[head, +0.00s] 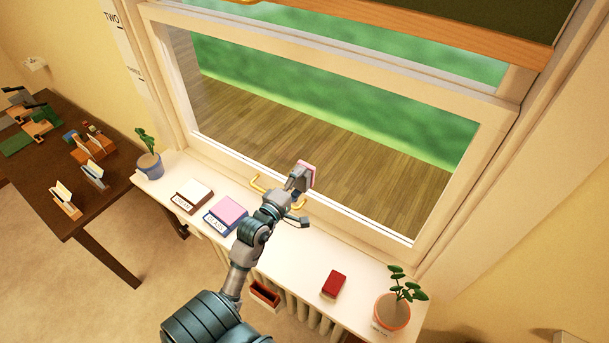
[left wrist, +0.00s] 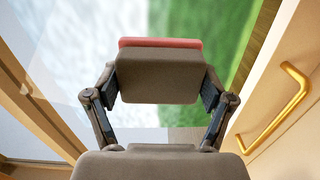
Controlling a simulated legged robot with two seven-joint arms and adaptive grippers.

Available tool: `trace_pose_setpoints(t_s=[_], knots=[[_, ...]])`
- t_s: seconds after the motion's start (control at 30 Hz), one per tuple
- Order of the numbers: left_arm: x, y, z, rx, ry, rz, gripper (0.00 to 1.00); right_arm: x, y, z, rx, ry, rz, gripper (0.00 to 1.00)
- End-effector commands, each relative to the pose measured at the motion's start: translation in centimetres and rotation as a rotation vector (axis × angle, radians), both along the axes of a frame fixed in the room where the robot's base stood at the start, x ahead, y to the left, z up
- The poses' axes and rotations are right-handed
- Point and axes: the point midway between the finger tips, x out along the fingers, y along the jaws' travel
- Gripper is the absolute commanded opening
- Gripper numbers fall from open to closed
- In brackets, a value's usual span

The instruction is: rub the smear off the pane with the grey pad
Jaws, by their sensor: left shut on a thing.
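My left gripper (head: 297,184) is raised above the sill in front of the window pane (head: 330,130), and is shut on a pad. In the left wrist view the fingers (left wrist: 158,92) clasp a grey-brown block (left wrist: 157,78) from both sides, with a pink-red layer (left wrist: 160,42) on its far face. In the head view the pad's pink face (head: 308,174) shows against the pane; whether it touches the glass I cannot tell. I cannot make out a distinct smear; a pale, blurred area (left wrist: 85,45) shows through the glass in the left wrist view. My right gripper is out of view.
A brass handle (left wrist: 285,110) sits on the frame, close by my gripper.

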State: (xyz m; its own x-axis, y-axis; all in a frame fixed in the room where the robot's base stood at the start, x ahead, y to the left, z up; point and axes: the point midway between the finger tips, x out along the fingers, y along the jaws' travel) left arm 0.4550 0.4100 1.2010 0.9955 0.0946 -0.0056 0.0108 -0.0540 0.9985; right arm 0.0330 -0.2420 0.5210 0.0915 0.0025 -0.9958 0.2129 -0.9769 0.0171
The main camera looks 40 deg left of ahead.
Motion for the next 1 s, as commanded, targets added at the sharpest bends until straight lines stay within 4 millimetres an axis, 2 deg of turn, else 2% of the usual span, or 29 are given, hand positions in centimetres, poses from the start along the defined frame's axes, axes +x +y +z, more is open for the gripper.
trace_pose_setpoints(t_s=[0.47, 0.8, 1.0], knots=[[-0.8, -0.1, 0.0, 0.001, 0.0, 0.0, 0.54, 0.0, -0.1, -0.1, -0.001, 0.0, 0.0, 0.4], [-3.5, -0.4, -0.1, 0.0, 0.001, 0.0, 0.54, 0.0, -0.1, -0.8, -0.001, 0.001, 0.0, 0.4], [-3.5, -0.4, 0.0, 0.0, 0.0, 0.0, 0.54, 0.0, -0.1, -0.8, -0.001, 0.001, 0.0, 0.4]])
